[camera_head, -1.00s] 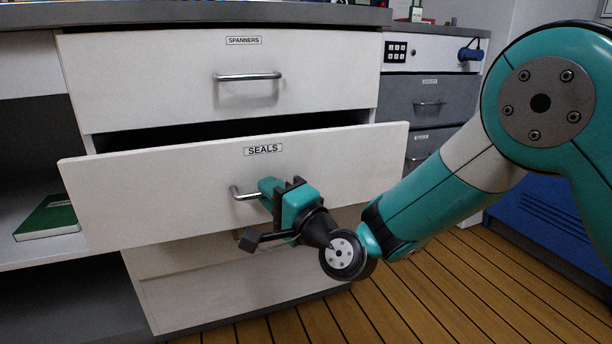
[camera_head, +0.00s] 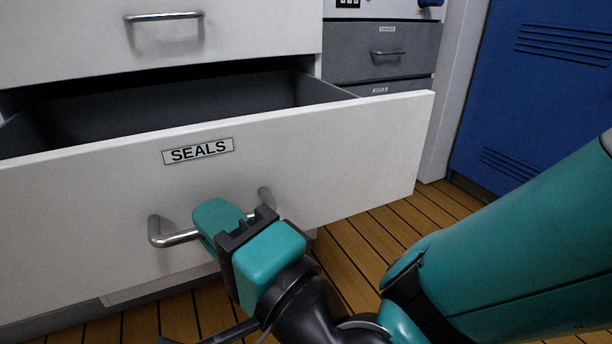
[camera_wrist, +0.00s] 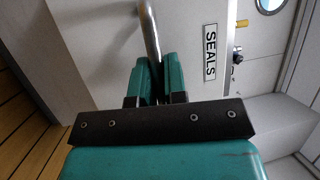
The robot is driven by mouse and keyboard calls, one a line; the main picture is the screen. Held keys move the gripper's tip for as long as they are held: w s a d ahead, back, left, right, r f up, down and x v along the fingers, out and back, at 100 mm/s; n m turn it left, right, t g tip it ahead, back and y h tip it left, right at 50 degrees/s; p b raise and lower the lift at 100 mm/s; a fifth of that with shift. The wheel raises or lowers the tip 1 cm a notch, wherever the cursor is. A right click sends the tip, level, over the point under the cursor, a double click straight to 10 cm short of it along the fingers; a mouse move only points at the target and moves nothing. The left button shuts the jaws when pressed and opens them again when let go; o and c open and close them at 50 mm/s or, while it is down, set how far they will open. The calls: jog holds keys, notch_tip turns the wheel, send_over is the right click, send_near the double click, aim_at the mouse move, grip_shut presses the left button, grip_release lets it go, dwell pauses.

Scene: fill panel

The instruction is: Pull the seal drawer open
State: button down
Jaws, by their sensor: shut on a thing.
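The seal drawer (camera_head: 335,155), white with a "SEALS" label, stands well out from the cabinet in the head view, and its dark grey inside shows, empty where visible. Its metal bar handle (camera_head: 178,238) is on the front below the label. My gripper (camera_head: 222,222) is shut on the middle of this handle, its teal fingers around the bar. In the wrist view the handle (camera_wrist: 150,38) runs between the two fingers (camera_wrist: 157,80), and the label (camera_wrist: 210,53) is to the right. The fingertips hide part of the bar.
The closed spanner drawer with its handle (camera_head: 163,16) is above. Grey drawers (camera_head: 382,52) stand behind at the right, and a blue locker (camera_head: 540,85) is further right. Bare wooden floor (camera_head: 365,235) lies to the right of the drawer front.

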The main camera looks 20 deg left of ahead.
jog(key=shift+s+d, duration=0.1)
jog(key=shift+d, duration=0.1)
jog(key=c, duration=1.2)
grip_release()
